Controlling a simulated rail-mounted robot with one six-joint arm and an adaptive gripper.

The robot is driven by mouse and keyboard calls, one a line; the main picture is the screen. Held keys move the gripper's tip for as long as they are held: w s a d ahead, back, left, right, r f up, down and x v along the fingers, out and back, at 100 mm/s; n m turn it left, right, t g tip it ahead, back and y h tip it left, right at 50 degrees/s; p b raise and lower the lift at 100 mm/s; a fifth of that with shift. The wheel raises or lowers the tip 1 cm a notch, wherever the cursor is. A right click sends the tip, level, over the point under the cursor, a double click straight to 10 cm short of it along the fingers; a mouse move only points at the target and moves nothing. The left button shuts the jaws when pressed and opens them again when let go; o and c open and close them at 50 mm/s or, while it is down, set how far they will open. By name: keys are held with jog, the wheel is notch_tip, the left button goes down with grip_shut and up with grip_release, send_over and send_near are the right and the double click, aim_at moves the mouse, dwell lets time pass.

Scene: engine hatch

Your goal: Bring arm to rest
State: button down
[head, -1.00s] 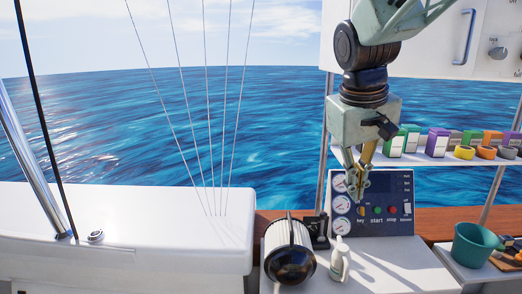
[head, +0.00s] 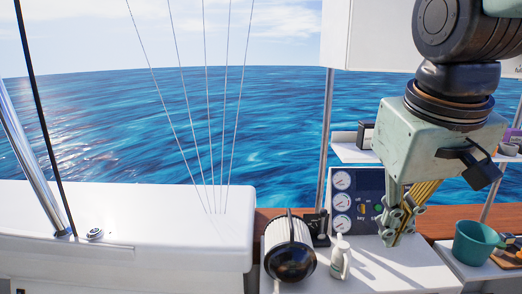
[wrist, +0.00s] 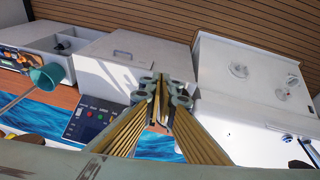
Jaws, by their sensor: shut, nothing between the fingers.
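My gripper (head: 398,232) hangs at the right in the head view, fingers pointing down. It is in front of the engine panel (head: 341,222) and hides much of that panel's right side. The fingers are closed together and empty. In the wrist view my gripper (wrist: 167,84) is seen along its fingers, which meet above the white counter, with the engine panel (wrist: 92,118) to the left. My gripper appears apart from every object.
A teal bucket (head: 474,243) is at the right. A shelf (head: 352,150) with boxes is behind my arm.

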jog(key=s+a+f+b, duration=0.1)
jog(key=s+f, duration=0.3)
jog(key=s, duration=0.9)
jog(key=shift+s+a+m+t+y, duration=0.2)
jog(key=shift+m+t+y, duration=0.1)
jog(key=shift+m+y, duration=0.1)
dwell(1.6)
